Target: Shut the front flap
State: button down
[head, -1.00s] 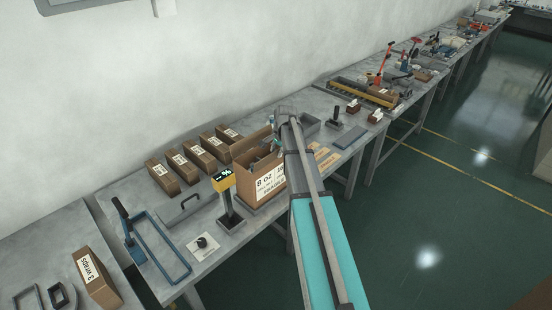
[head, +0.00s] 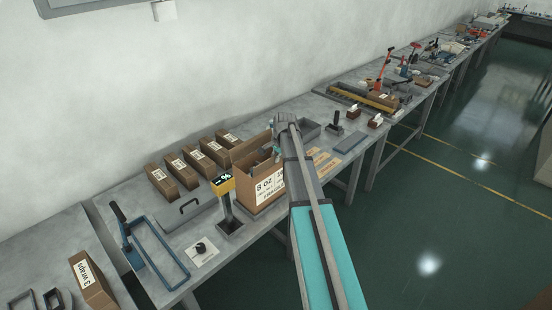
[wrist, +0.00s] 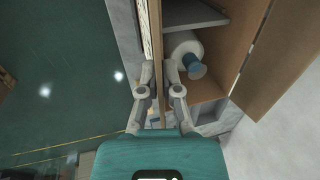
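In the wrist view I look down into the box (wrist: 234,75); a pale roll with a blue end (wrist: 190,57) lies inside. A thin brown upright edge (wrist: 156,25) on the front side runs between my fingers. My gripper (wrist: 160,66) straddles it, its fingers close together; whether they press on it I cannot tell. A wide flap (wrist: 272,60) spreads outward at the right of the wrist view. In the head view my arm hides the fingertips and part of the box.
Several small cartons (head: 190,165) line the wall. A grey bin (head: 308,129) is behind my arm. The floor in front of the bench is clear.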

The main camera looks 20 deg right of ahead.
aim_at(274, 164)
jog(key=shift+w, duration=0.15)
dwell(0.3)
jog(key=shift+w+a+g+h+p, duration=0.1)
jog(key=shift+w+g+h+p, duration=0.25)
jog(key=shift+g, duration=0.45)
jog(key=shift+w+a+g+h, duration=0.15)
jog(key=shift+w+g+h, duration=0.25)
jog(key=shift+g, duration=0.8)
jog(key=shift+w+a+f+g+h+b, duration=0.15)
jog(key=shift+w+g+h+b, duration=0.1)
jog(key=shift+g+b, duration=0.25)
jog(key=shift+w+f+g+h+b, duration=0.1)
jog(key=shift+w+g+b, duration=0.1)
jog(key=shift+g+b, duration=0.3)
jog(key=shift+w+a+g+h+b, duration=0.15)
jog(key=shift+g+h+b, duration=0.4)
jog(key=shift+g, duration=0.55)
jog(key=c, duration=0.8)
grip_release()
jog(key=shift+c, duration=0.2)
